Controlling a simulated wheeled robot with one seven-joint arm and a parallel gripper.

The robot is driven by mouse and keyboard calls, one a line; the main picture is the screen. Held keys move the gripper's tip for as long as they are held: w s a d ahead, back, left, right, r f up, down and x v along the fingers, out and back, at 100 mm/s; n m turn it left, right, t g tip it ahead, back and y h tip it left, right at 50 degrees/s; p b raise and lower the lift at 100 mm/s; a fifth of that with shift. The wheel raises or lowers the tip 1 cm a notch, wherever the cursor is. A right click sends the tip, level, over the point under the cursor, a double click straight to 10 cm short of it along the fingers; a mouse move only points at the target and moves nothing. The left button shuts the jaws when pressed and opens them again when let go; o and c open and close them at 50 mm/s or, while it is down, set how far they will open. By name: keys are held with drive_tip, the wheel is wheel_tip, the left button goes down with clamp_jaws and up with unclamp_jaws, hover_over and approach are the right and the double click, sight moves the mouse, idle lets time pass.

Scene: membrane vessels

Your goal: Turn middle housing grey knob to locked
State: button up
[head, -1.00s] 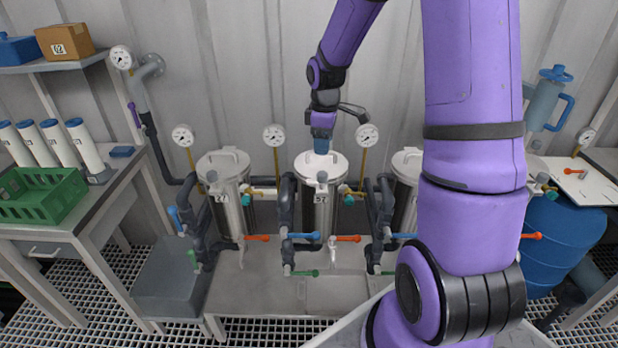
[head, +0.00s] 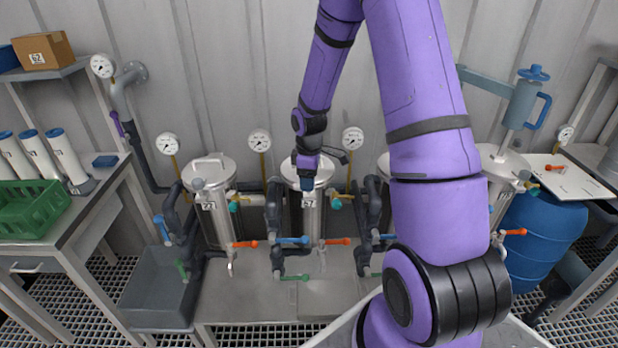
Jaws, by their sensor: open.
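The middle housing (head: 311,215) is an upright steel cylinder with a lid and a small number label. My gripper (head: 306,185) points down at the front of its lid, hiding the lid handle and the spot where the grey knob sits. The fingers are small and dark here, and I cannot tell whether they touch the knob. The left housing (head: 217,218) shows a similar grey knob (head: 198,184) at its top front. The gripper is open, with nothing seen in it.
Grey pipes with blue (head: 292,240), orange (head: 338,241) and green handles stand between the housings. A pressure gauge (head: 260,141) rises on each side of the middle housing. My arm hides much of the housing to the right. A blue barrel (head: 545,240) stands at far right.

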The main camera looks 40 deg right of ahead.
drive_tip(key=c, duration=0.9)
drive_tip(key=shift+m, duration=0.4)
drive_tip(key=m, duration=0.3)
drive_tip(key=shift+m, duration=0.3)
drive_tip(key=m, duration=0.4)
drive_tip(key=shift+m, duration=0.3)
drive_tip(key=m, duration=0.4)
drive_tip(key=shift+m, duration=2.5)
